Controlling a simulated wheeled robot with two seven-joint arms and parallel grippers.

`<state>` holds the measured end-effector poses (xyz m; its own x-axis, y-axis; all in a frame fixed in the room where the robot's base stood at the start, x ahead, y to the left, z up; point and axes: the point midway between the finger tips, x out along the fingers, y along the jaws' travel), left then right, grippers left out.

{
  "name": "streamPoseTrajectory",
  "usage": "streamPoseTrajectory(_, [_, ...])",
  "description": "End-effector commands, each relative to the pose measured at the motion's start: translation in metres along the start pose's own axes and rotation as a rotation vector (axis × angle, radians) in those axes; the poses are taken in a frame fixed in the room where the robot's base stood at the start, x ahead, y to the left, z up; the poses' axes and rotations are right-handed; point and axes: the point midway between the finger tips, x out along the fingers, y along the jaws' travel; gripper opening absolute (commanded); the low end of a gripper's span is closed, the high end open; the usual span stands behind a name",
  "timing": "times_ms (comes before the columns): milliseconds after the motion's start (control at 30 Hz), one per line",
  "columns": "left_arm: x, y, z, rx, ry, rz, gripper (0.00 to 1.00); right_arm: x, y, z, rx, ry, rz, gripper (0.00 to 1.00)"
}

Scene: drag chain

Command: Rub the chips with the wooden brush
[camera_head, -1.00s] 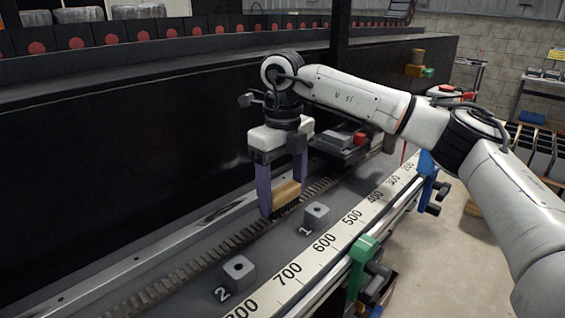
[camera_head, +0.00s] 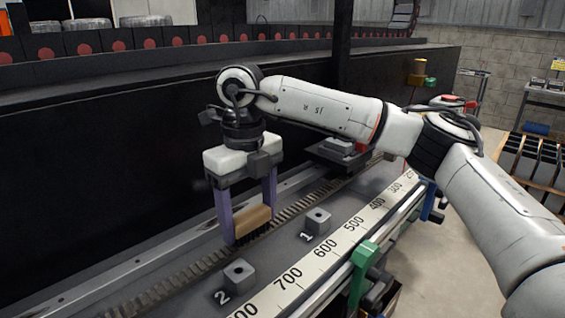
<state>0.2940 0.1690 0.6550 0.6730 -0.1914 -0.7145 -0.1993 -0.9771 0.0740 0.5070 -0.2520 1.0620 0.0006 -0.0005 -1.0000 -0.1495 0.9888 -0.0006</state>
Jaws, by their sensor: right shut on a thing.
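The wooden brush (camera_head: 252,221) has a tan block with dark bristles facing down. My right gripper (camera_head: 250,226), with purple fingers, is shut on the brush. It holds the brush over the toothed rack strip (camera_head: 188,275) that runs along the machine bed, and the bristles look to be at or just above it. I cannot tell if they touch. No chips can be made out clearly at this size. My left gripper is not in view.
Two grey blocks with holes stand on the bed: block 1 (camera_head: 317,222) right of the brush and block 2 (camera_head: 239,273) in front. A numbered scale (camera_head: 327,248) and a green clamp (camera_head: 364,255) line the near edge. A dark wall (camera_head: 90,170) rises behind.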

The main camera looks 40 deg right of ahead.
Motion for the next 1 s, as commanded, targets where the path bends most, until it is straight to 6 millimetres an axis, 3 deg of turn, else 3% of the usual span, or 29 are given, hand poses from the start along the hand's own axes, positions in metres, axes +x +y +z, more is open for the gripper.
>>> streamPoseTrajectory(167, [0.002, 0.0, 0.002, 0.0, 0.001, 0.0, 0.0, 0.001, 0.011, -0.001, 0.008, 0.001, 0.0, 0.45])
streamPoseTrajectory(1000, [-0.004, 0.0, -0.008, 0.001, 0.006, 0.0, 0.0, 0.0, -0.055, -0.002, -0.01, 0.002, 0.0, 0.45])
